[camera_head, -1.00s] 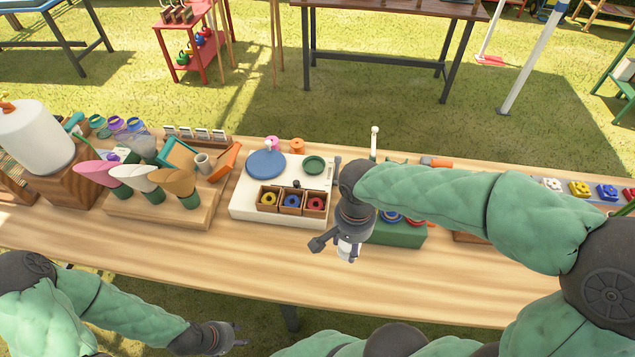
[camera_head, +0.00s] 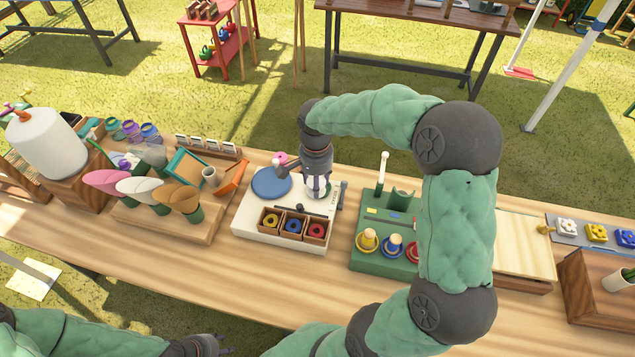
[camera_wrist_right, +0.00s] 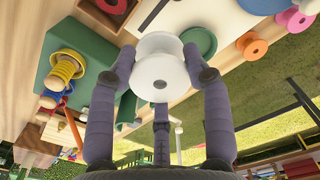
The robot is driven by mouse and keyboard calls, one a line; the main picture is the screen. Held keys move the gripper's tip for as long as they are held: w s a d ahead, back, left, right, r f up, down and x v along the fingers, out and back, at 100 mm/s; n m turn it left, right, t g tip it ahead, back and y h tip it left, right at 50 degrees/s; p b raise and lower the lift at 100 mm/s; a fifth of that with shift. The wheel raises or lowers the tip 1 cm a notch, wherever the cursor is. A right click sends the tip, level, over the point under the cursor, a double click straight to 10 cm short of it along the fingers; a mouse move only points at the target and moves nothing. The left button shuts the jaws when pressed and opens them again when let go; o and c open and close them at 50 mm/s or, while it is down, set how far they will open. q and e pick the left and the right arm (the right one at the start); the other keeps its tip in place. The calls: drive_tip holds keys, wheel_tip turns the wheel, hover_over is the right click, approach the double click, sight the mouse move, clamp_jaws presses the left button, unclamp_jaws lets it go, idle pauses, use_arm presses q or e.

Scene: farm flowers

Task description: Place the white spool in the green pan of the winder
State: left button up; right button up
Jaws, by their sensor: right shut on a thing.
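My right gripper (camera_head: 318,188) is over the right part of the white winder (camera_head: 245,222). It is shut on the white spool (camera_wrist_right: 160,68), which shows between its fingers in the right wrist view. The green pan (camera_wrist_right: 202,42) is just beside the spool in that view, partly covered by it. In the head view my right gripper mostly hides the pan. I cannot tell the spool's height over the winder. The winder's blue disc (camera_head: 271,184) is left of my right gripper. My left gripper (camera_head: 222,345) is empty and open at the bottom edge.
Boxes with yellow, blue and red rings (camera_head: 292,226) sit at the winder's front. A pink spool (camera_wrist_right: 296,21) and an orange spool (camera_wrist_right: 252,46) are near the pan. A green stand (camera_head: 365,260) with colored spools stands right of the winder. The front table strip is clear.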

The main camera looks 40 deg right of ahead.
drive_tip(key=w+d+f, duration=0.1)
drive_tip(key=f, duration=0.1)
drive_tip(key=w+d+f+b, duration=0.1)
drive_tip(key=w+d+f, duration=0.3)
drive_tip(key=shift+w+d+f, duration=0.1)
drive_tip(key=shift+f, duration=0.1)
drive_tip(key=shift+w+d+f+b, duration=0.15)
drive_tip(key=shift+f+b, duration=0.15)
drive_tip(key=shift+f, duration=0.7)
drive_tip(key=shift+w+d+f+b, duration=0.1)
drive_tip(key=shift+f+b, duration=0.2)
drive_tip(key=shift+f, duration=0.65)
drive_tip(key=shift+f, duration=0.15)
drive_tip(key=o, duration=1.1)
